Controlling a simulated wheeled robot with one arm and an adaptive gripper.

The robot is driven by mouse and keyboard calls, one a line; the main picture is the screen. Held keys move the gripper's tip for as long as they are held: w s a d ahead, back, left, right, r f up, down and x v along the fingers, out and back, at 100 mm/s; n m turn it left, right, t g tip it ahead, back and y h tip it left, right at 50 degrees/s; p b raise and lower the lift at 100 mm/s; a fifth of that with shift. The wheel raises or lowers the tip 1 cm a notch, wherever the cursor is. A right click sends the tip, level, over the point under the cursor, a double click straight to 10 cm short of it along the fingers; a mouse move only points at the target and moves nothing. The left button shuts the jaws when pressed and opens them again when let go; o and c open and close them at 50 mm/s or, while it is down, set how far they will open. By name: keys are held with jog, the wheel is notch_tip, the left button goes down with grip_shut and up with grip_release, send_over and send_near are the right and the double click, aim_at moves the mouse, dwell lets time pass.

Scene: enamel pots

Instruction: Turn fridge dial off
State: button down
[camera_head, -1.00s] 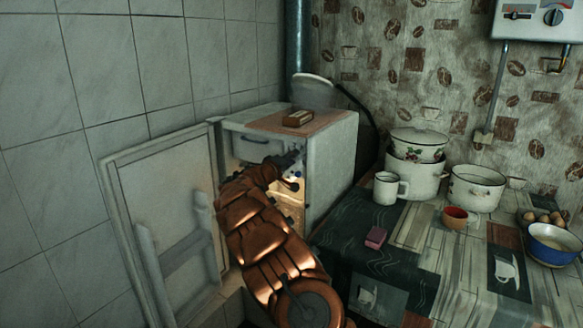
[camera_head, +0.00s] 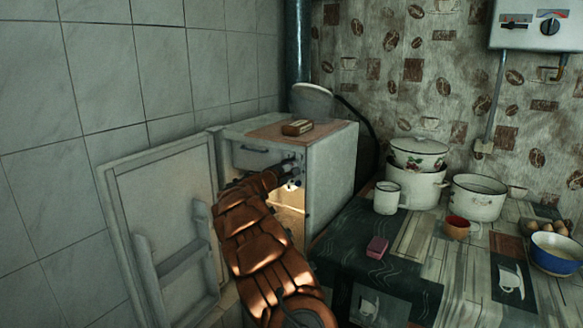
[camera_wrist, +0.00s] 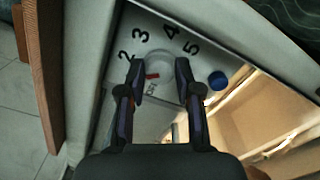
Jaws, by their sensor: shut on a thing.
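The small white fridge (camera_head: 333,175) stands in the corner with its door (camera_head: 165,210) swung open to the left. In the wrist view, a pale round dial (camera_wrist: 160,72) with a red mark sits on its inner panel, with the printed numbers 2 to 5 around it. My gripper (camera_wrist: 160,76) has one dark finger on each side of the dial and is shut on it. In the head view, my gripper (camera_head: 290,168) is at the upper part of the fridge opening, and the dial is too small to make out.
A blue round knob (camera_wrist: 217,80) sits close to the right finger. A brown-and-cream block (camera_head: 297,128) lies on the fridge top. The table (camera_head: 400,270) at the right holds pots, a white mug (camera_head: 386,198) and a pink sponge-like block (camera_head: 377,245).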

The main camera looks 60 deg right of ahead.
jog(key=n+p, duration=0.1)
jog(key=n, duration=0.2)
jog(key=n+p, duration=0.2)
jog(key=n, duration=0.1)
jog(key=shift+r+n+p, duration=0.2)
jog(key=shift+n+p, duration=0.1)
jog(key=n+p, duration=0.2)
jog(key=n, duration=0.1)
jog(key=n+p, duration=0.2)
jog(key=shift+f+n, duration=0.2)
jog(key=shift+n, duration=0.2)
jog(key=c, duration=0.8)
grip_release()
jog(key=shift+o, duration=0.2)
jog(key=a, duration=1.2)
jog(key=shift+s, duration=0.2)
